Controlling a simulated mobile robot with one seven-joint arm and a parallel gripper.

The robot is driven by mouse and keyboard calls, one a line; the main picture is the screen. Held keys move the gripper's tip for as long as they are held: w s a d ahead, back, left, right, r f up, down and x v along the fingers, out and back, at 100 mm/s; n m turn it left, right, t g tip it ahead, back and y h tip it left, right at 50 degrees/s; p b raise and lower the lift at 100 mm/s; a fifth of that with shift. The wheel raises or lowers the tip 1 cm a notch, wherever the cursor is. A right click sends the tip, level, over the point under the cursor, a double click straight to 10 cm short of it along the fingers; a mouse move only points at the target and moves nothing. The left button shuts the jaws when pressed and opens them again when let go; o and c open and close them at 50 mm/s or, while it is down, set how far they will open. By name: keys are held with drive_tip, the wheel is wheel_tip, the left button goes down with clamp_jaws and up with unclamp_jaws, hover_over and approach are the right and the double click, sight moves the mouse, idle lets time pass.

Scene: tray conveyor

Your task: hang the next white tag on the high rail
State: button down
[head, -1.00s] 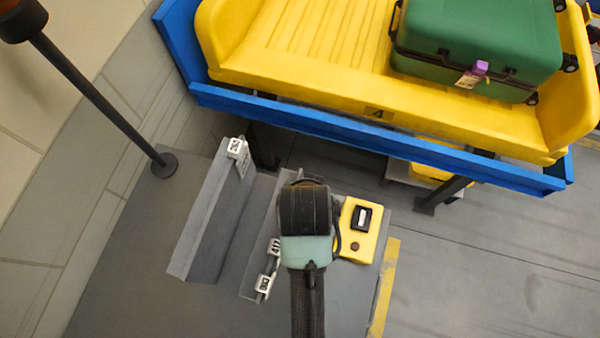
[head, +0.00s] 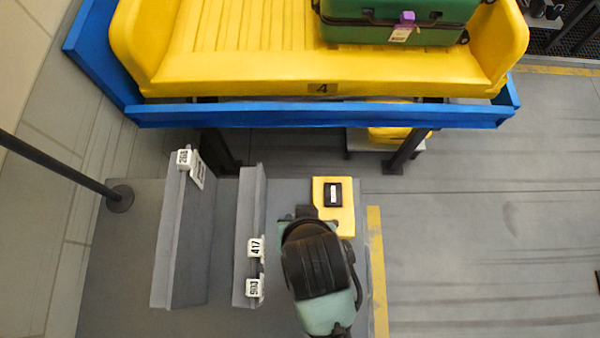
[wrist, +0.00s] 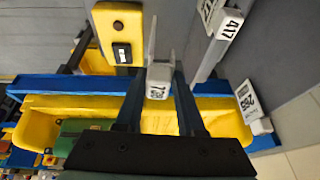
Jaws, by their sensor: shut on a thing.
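My gripper (wrist: 159,90) is shut on a white tag (wrist: 158,76) in the wrist view; its printed number is hard to read. In the head view my wrist hides the fingers and this tag. The high rail (head: 185,235) is the taller grey rail at left, with one white tag (head: 184,158) on its far end, also seen in the wrist view (wrist: 249,100). The lower grey rail (head: 250,205), between the high rail and my arm, carries tag 417 (head: 255,247) and tag 903 (head: 254,288). My gripper is right of both rails.
A yellow box (head: 333,192) with a black device stands just beyond my wrist. The blue-edged conveyor (head: 320,114) with a yellow tray (head: 220,80) and green case (head: 365,30) spans the back. A black post (head: 60,166) stands at left. The high rail's near length is bare.

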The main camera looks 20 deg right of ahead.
drive_tip(key=shift+r+p, duration=3.25)
drive_tip(key=shift+p, duration=0.6)
